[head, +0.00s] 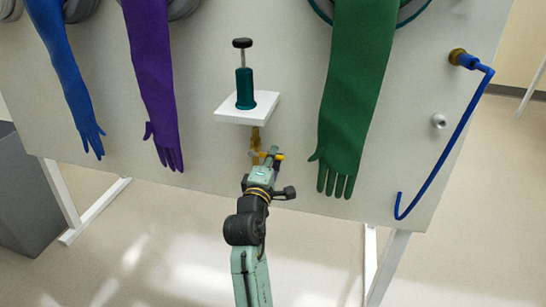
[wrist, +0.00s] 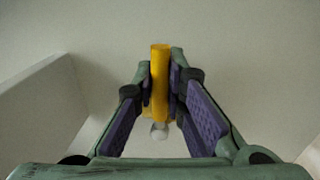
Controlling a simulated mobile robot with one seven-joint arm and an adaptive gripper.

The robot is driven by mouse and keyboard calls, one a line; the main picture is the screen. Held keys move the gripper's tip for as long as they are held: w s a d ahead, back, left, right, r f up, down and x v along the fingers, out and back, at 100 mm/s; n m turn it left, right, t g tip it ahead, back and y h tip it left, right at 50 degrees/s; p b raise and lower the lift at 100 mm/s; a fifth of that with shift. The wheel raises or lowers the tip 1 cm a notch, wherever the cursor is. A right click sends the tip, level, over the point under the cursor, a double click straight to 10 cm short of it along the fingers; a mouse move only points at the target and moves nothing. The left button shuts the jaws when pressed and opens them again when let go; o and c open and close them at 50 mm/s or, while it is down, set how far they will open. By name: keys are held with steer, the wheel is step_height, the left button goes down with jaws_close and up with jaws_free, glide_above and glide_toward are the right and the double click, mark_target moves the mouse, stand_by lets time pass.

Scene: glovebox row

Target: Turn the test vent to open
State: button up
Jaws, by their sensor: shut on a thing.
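The test vent (head: 256,137) shows in the head view as a small brass-coloured fitting on the grey panel, just below a white shelf. Its yellow handle (wrist: 159,62) stands upright in the middle of the wrist view. My gripper (head: 270,157) is at the fitting, and in the wrist view its two fingers (wrist: 160,88) are closed on the handle from both sides. A pale round end (wrist: 159,131) shows below the handle. My fingers hide part of the vent in the head view, so I cannot tell its exact setting.
The white shelf (head: 226,114) carries a teal hand pump (head: 245,88) right above my gripper. A green glove (head: 352,100) hangs close on the right, a purple glove (head: 153,80) and a blue glove (head: 66,70) on the left. A blue hose (head: 452,143) hangs at far right.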

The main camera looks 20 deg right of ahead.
jaws_close()
